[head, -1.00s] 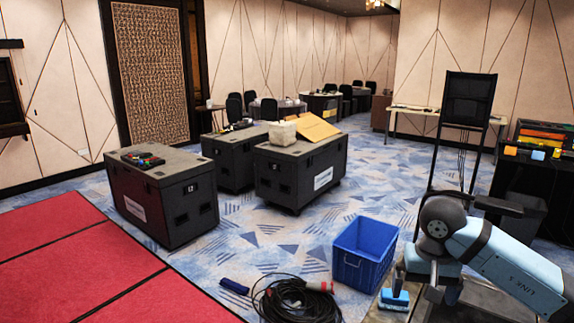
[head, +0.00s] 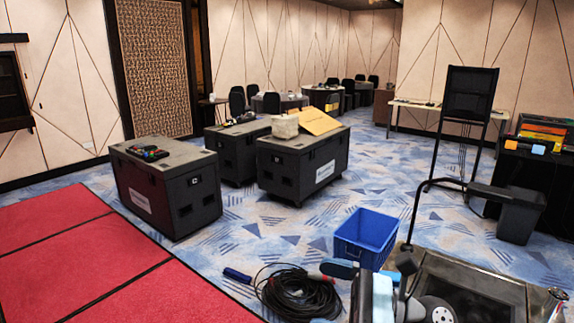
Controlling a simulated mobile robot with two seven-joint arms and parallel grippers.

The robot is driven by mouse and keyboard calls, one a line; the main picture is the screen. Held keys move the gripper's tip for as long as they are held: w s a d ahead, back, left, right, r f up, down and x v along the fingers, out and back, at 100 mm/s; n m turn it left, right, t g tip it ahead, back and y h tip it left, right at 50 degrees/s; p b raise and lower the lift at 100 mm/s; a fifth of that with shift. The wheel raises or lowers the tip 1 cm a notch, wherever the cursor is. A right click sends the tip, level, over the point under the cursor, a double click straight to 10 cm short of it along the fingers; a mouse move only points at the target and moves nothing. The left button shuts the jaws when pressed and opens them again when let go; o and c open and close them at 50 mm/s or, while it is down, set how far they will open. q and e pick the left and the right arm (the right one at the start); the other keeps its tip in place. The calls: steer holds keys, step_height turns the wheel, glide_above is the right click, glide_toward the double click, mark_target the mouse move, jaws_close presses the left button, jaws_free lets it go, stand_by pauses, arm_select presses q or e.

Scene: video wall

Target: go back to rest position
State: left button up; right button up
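Part of my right arm shows at the bottom right, low in the head view, as light blue and dark grey links. I make out no fingertips of my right gripper. My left arm and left gripper are outside the view. A blue piece (head: 391,275) shows just behind my arm, partly hidden by it; I cannot tell what it is.
A dark cart with a tall handle (head: 432,183) stands at the right. A blue crate (head: 366,236) stands beside it. A coiled black cable (head: 300,292) lies on the floor. Several black cases (head: 165,190) stand beyond. Patterned carpet is clear between them.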

steer(key=w+d+m+t+h, duration=0.1)
steer(key=d+m+t+h, duration=0.3)
steer(key=m+t, duration=0.6)
steer(key=w+d+m+t+h, duration=0.2)
steer(key=d+m+t+h, duration=0.3)
steer(key=m, duration=0.9)
steer(key=s+d+f+m+g+h, duration=0.1)
steer(key=s+d+f+m+h, duration=0.1)
steer(key=d+f+m+h, duration=0.5)
steer(key=s+d+f+m+g+h, duration=0.15)
steer(key=f+m+h, duration=0.3)
steer(key=m, duration=0.65)
steer(key=s+d+f+m+g, duration=0.1)
steer(key=s+f+m+g, duration=0.5)
steer(key=s, duration=0.4)
steer(key=s+d+f+m+g, duration=0.1)
steer(key=s+f+m+g, duration=0.3)
steer(key=s+f+g, duration=0.5)
steer(key=w+a+f+t+y+p, duration=0.3)
steer(key=a+f+t, duration=0.3)
steer(key=f+t, duration=0.3)
steer(key=shift+w+a+f+n+y, duration=0.15)
steer(key=shift+w+f+n+y, duration=0.2)
steer(key=shift+w, duration=0.4)
steer(key=shift+t, duration=0.25)
